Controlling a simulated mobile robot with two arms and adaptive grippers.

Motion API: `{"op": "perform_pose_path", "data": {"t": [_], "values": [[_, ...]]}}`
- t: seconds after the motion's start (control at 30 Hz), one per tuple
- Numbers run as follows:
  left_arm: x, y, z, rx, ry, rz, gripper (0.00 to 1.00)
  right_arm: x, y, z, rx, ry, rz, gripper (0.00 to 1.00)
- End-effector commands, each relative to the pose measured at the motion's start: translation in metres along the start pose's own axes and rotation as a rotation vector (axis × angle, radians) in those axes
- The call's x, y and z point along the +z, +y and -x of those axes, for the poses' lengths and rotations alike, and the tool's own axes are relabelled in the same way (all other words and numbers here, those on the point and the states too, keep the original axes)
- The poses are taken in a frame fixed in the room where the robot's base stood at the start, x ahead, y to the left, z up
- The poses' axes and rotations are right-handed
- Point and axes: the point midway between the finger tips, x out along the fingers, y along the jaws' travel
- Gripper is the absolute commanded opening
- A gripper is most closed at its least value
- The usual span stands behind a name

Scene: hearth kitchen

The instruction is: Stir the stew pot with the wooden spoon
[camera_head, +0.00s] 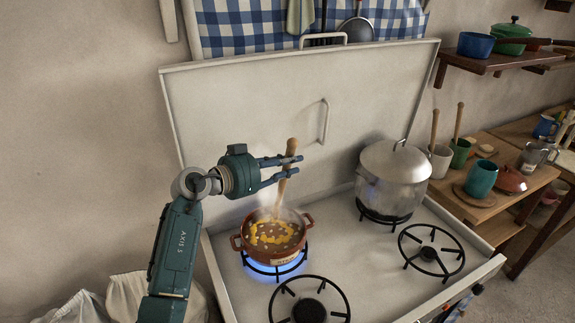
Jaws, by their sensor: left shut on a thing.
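The stew pot (263,257) is a small reddish-brown pot on the back left burner, over a blue flame. It holds brown stew with yellow pieces, and steam rises from it. My left gripper (288,168) is above the pot and shut on the wooden spoon (291,148) near the upper part of its handle. The spoon stands nearly upright, leaning slightly, and its lower end goes down into the pot; its tip is hidden by steam and stew. My right gripper is not in view.
A large lidded steel pot (391,178) stands on the back right burner. Two front burners (310,309) are empty. The raised stove lid (240,110) stands behind. A side table (478,205) at right holds cups and utensils. A shelf (490,62) above holds pans.

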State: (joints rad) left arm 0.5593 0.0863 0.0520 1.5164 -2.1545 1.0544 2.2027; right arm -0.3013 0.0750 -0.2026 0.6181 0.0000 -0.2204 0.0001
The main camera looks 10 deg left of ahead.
Motion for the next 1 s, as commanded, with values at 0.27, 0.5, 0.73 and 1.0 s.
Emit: {"op": "perform_pose_path", "data": {"t": [0.27, 0.5, 0.73, 1.0], "values": [[0.019, 0.005, -0.007, -0.001, 0.002, -0.002, 0.0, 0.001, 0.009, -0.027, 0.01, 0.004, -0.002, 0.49], [0.03, 0.007, -0.01, 0.0, 0.0, -0.001, 0.0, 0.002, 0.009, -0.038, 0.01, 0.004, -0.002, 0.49], [0.048, 0.007, -0.011, -0.001, 0.0, 0.001, 0.0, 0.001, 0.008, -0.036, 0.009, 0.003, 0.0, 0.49], [0.07, 0.007, -0.013, -0.001, -0.001, 0.0, 0.0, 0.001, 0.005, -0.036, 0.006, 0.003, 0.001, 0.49]]}}
